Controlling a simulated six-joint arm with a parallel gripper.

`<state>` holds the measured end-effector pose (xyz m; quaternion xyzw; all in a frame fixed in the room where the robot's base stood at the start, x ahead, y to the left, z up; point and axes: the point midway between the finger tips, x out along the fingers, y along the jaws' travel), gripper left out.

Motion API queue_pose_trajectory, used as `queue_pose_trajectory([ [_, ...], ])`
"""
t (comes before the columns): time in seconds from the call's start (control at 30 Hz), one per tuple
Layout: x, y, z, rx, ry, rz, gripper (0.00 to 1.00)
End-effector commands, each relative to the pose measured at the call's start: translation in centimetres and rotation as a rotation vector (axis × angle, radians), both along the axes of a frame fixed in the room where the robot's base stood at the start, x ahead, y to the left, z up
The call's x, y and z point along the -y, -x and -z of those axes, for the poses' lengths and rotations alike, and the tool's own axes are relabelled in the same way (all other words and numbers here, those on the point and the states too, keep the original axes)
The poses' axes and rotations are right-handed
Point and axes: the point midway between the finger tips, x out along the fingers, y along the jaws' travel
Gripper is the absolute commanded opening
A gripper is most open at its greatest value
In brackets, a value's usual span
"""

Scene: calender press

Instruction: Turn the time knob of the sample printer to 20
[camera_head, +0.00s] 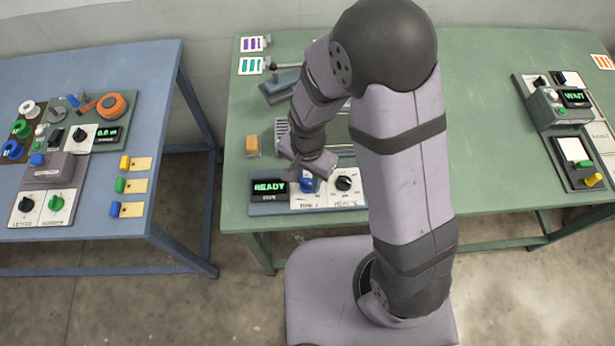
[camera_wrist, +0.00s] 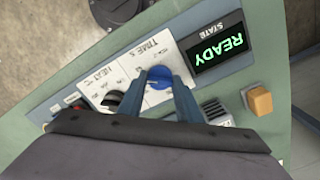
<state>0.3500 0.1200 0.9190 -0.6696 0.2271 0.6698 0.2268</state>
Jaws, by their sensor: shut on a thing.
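The sample printer's control panel (camera_head: 275,208) sits at the front edge of the green table. In the wrist view its time panel (camera_wrist: 148,60), labelled "TIME s", carries a blue time knob (camera_wrist: 158,80). The blue knob also shows in the head view (camera_head: 307,185). My gripper (camera_wrist: 161,84) is shut on the blue knob, with one finger on either side of it. The display (camera_wrist: 217,45) reads READY in green. A black heat knob (camera_wrist: 112,98) sits beside the time knob. The dial numbers are too small or hidden to read.
An orange block (camera_head: 252,145) stands on the green table (camera_head: 490,100) behind the display. A device showing WAIT (camera_head: 575,97) is at the right. A blue table (camera_head: 110,65) with other devices stands at the left, across a gap.

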Motion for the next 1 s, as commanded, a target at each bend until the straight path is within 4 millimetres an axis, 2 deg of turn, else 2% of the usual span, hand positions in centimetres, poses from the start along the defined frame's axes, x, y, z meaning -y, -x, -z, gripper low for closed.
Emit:
queue_pose_trajectory([
  [1.0,-0.04,-0.09,-0.14,0.002,0.0,-0.957,0.09],
])
